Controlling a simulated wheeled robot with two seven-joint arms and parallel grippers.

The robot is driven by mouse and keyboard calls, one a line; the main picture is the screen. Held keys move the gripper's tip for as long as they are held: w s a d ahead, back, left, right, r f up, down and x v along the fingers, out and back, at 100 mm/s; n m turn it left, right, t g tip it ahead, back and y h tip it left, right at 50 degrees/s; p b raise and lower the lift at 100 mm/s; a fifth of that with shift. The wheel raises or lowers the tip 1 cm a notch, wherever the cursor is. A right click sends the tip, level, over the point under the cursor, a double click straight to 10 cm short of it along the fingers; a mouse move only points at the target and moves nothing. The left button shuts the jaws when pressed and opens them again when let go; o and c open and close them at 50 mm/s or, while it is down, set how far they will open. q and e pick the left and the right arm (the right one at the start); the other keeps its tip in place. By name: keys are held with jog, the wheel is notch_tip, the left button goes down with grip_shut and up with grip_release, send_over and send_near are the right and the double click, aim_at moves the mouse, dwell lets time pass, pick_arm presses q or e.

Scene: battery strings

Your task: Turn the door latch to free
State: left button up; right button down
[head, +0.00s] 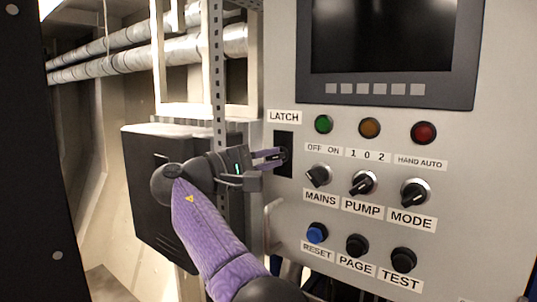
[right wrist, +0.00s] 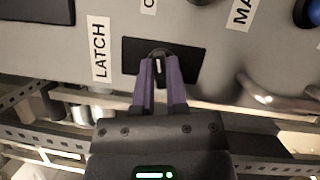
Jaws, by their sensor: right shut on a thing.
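The door latch (head: 284,140) is a dark upright plate below the LATCH label (head: 284,117), at the left edge of the grey panel. It also shows in the right wrist view as a black plate (right wrist: 186,68) with a small round knob (right wrist: 158,56). My right gripper (head: 281,155) reaches the plate from the left, its purple fingers closed on the latch knob. In the right wrist view the fingertips (right wrist: 158,64) sit on both sides of the knob, with a pale mark between them. The knob is partly hidden by the fingers. My left gripper is not in view.
The panel carries a dark screen (head: 385,35), three lamps, the MAINS knob (head: 318,176), PUMP knob (head: 362,183) and MODE knob (head: 414,192), with several buttons below. A perforated metal post (head: 217,70) stands left of the panel. A black box (head: 150,190) stands behind my right arm.

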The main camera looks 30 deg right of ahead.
jog(key=shift+r+m+y+p, duration=0.1)
jog(key=shift+m+y+p, duration=0.4)
jog(key=shift+m, duration=1)
jog(key=c, duration=0.7)
grip_release()
jog(key=shift+o, duration=0.2)
